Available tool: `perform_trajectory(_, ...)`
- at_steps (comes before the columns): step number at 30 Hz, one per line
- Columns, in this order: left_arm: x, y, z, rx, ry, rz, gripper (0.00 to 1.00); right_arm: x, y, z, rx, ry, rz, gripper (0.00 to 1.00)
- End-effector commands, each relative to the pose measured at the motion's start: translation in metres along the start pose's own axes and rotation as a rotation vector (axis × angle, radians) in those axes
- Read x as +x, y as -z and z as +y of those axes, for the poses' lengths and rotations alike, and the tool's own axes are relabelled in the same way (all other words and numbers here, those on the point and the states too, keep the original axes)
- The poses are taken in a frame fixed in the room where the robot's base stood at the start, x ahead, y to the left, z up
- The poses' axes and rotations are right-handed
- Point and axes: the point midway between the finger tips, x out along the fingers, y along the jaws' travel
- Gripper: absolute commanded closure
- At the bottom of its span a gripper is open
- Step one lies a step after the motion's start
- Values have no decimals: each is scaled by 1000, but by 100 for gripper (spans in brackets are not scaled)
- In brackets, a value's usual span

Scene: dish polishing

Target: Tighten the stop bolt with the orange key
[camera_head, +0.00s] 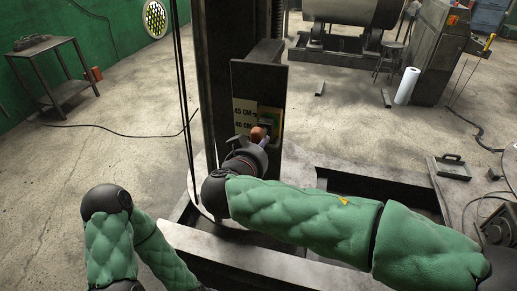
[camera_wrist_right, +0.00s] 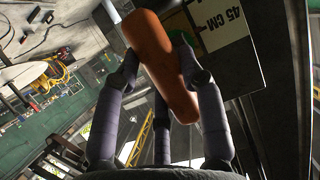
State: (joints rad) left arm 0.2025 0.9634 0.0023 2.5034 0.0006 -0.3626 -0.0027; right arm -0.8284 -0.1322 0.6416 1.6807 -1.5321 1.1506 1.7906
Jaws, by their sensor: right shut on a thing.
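The orange key's thick orange handle (camera_wrist_right: 160,68) fills the middle of the right wrist view. The fingers of my right gripper (camera_wrist_right: 165,58) are shut around it. In the head view the orange key (camera_head: 258,134) shows small in front of the dark column plate, beside the height scale, with my right gripper (camera_head: 262,143) on it. The key's tip and the stop bolt are hidden, so I cannot tell whether they touch. A green part shows behind the handle in the wrist view. My left arm is folded at the lower left; its gripper is not in view.
The dark column plate (camera_head: 270,82) carries a pale scale (camera_head: 244,117) marked 45 CM and 40 CM. Black cables hang left of the column. A dark metal base frame (camera_head: 350,181) lies right of it. A small table (camera_head: 52,78) stands far left, with open floor between.

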Motion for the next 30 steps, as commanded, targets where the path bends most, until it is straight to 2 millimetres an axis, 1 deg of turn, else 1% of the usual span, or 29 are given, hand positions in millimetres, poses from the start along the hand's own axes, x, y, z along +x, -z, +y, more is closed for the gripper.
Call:
perform_trajectory(2, 1, 0, 0, 0, 0, 0, 44, -2, 2, 0, 4, 1, 5, 99)
perform_trajectory(24, 25, 1, -9, 0, 0, -1, 44, -35, -14, 0, 3, 1, 3, 99)
perform_trajectory(30, 27, 1, -10, 0, 0, 0, 44, -40, -16, 0, 2, 1, 2, 99)
